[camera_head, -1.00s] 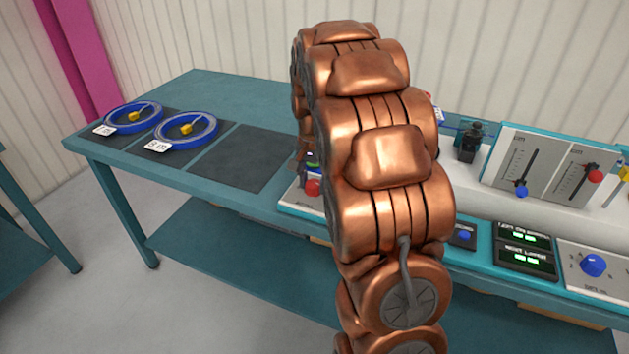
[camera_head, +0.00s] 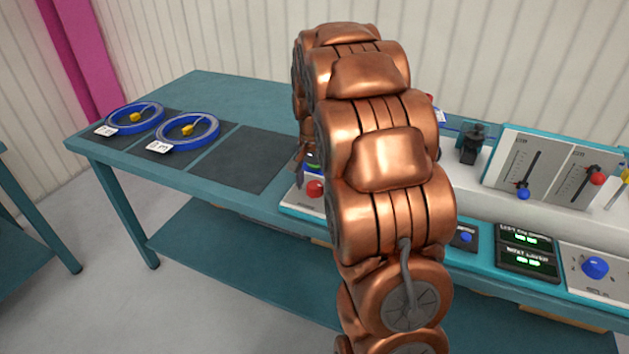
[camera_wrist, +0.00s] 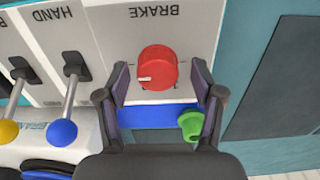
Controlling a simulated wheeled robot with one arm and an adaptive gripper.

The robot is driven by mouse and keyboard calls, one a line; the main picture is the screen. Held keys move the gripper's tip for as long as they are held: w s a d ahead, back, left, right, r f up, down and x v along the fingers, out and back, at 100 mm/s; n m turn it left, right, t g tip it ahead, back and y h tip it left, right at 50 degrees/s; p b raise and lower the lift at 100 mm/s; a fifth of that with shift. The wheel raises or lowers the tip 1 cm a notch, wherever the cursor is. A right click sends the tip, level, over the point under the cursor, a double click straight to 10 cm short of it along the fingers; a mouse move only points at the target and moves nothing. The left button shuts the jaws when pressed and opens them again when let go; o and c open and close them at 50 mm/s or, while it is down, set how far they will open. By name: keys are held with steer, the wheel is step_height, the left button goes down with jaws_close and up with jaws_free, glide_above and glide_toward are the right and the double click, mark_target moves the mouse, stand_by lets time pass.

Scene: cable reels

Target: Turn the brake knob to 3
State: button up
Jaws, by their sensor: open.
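The red brake knob (camera_wrist: 158,67) sits on a light panel under the printed word BRAKE, upside down in the wrist view. Its white pointer mark faces left in that picture; the scale numbers cannot be read. My gripper (camera_wrist: 161,82) is open, with one dark finger on each side of the knob in the picture and gaps between. I cannot tell how far the fingertips are above the panel. In the head view the red knob (camera_head: 315,188) shows at the left end of the console, while my copper arm hides most of my gripper.
A green part (camera_wrist: 191,124) is close to the right finger. Levers with a blue ball (camera_wrist: 62,132) and a yellow ball (camera_wrist: 8,131) stand to the left. Two blue reels (camera_head: 187,129) lie on the bench beside an empty dark mat (camera_head: 244,158).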

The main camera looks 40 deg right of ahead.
mark_target(314, 184)
step_height(314, 184, up, 12)
stand_by(0.7)
stand_by(0.7)
steer(key=s+a+n+p, duration=0.3)
steer(key=s+a, duration=0.4)
steer(key=s, duration=0.3)
steer(key=s+a+n+g+p, duration=0.1)
steer(key=s+a+n+p, duration=0.3)
steer(key=s, duration=0.6)
steer(key=s+a+r+n+p, duration=0.1)
steer(key=s+a+n+p, duration=0.3)
steer(key=s+a, duration=0.5)
steer(key=shift+s+a+n+g, duration=0.4)
steer(key=shift+s+n, duration=0.1)
steer(key=shift+s, duration=0.35)
steer(key=shift+r, duration=0.1)
